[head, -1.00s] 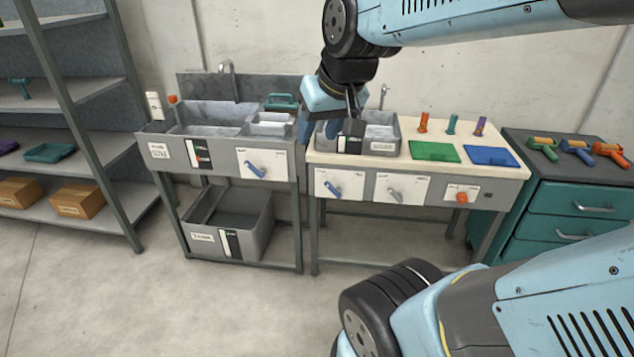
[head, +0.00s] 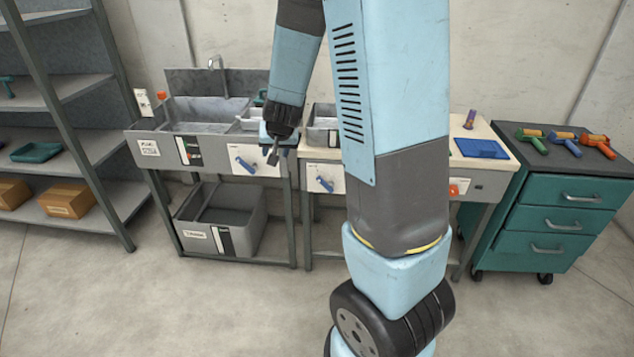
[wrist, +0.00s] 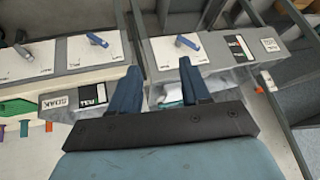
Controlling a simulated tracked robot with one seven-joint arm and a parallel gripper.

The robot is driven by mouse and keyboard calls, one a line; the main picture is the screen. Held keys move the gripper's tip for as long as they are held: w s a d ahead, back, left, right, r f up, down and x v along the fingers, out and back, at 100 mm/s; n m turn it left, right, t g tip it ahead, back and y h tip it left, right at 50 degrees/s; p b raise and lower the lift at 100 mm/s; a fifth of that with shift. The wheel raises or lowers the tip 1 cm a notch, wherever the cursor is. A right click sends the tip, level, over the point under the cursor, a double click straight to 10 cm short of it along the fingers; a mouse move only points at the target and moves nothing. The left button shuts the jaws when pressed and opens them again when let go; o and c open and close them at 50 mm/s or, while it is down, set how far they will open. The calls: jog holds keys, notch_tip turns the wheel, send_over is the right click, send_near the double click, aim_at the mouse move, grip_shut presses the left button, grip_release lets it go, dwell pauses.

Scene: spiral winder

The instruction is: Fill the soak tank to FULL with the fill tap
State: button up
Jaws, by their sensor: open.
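The grey soak tank (head: 322,128) stands on the pale bench top, partly hidden by my arm in the head view. The wrist view shows its SOAK plate and black-and-white level gauge (wrist: 91,93); I cannot read the water level. Below the tank, a white panel on the bench front carries a blue lever tap (head: 324,183), also seen in the wrist view (wrist: 97,40). A grey lever (wrist: 23,50) sits on the neighbouring panel. My gripper (head: 272,155) is open and empty, left of the blue bench lever, in front of the sink's panel. Its fingers show in the wrist view (wrist: 160,75).
The left sink (head: 205,115) has its own blue lever (head: 246,163) close to my gripper. A grey bin (head: 222,215) sits below the sink. A teal drawer cart (head: 560,205) stands right and a shelf rack (head: 65,130) left. The floor in front is open.

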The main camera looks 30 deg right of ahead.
jog(key=w+d+f+m+h, duration=0.1)
jog(key=w+d+f+h, duration=0.15)
jog(key=f, duration=0.55)
jog(key=w+d+f+h, duration=0.2)
jog(key=w+d+f, duration=0.15)
jog(key=f, duration=0.45)
jog(key=n+t+h, duration=0.5)
jog(key=n+t, duration=0.2)
jog(key=t, duration=0.1)
send_near(320, 182)
jog(key=x, duration=1.1)
jog(key=shift+w+r, duration=0.15)
jog(key=shift+w, duration=0.05)
grip_shut()
